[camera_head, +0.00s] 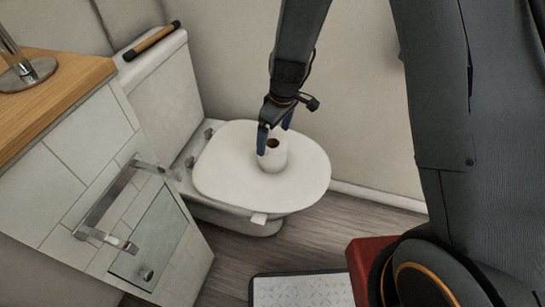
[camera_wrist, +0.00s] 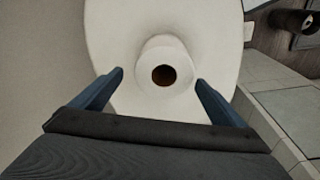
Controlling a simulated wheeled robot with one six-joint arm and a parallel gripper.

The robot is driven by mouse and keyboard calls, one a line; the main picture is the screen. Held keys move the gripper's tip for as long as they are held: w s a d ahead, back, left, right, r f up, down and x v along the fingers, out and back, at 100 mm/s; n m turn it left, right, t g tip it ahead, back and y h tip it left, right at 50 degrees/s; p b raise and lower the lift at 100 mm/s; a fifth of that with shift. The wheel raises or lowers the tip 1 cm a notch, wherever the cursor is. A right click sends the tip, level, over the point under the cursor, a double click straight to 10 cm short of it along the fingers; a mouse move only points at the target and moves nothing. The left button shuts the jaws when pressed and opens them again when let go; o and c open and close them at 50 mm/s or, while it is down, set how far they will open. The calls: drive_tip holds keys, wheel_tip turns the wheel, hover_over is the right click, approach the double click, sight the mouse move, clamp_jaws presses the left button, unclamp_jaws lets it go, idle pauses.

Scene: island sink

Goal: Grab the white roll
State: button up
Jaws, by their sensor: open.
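The white roll (camera_head: 273,156) stands upright on the closed white toilet lid (camera_head: 226,165), with its brown core hole facing up. In the wrist view the roll (camera_wrist: 165,52) is in the upper middle, a little beyond the fingertips. My gripper (camera_head: 274,137) is at the roll from above, its blue fingers apart. In the wrist view my gripper (camera_wrist: 160,78) is open, with one finger to each side of the roll's near part. I cannot tell whether either finger touches the roll.
A tiled counter block (camera_head: 60,165) with a wooden top and a metal towel bar (camera_head: 110,205) stands at left. A wall rises behind the toilet. A metal plate (camera_head: 300,290) is on the floor.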

sight(272, 141)
drive_tip(key=f, duration=0.3)
drive_tip(key=shift+w+a+f, duration=0.15)
drive_tip(key=shift+a+f, duration=0.05)
drive_tip(key=shift+a, duration=0.1)
drive_tip(key=f, duration=0.2)
drive_tip(key=f+b, duration=0.1)
drive_tip(key=f, duration=0.2)
drive_tip(key=shift+s+a, duration=0.2)
drive_tip(key=shift+r, duration=0.1)
drive_tip(key=c, duration=1.2)
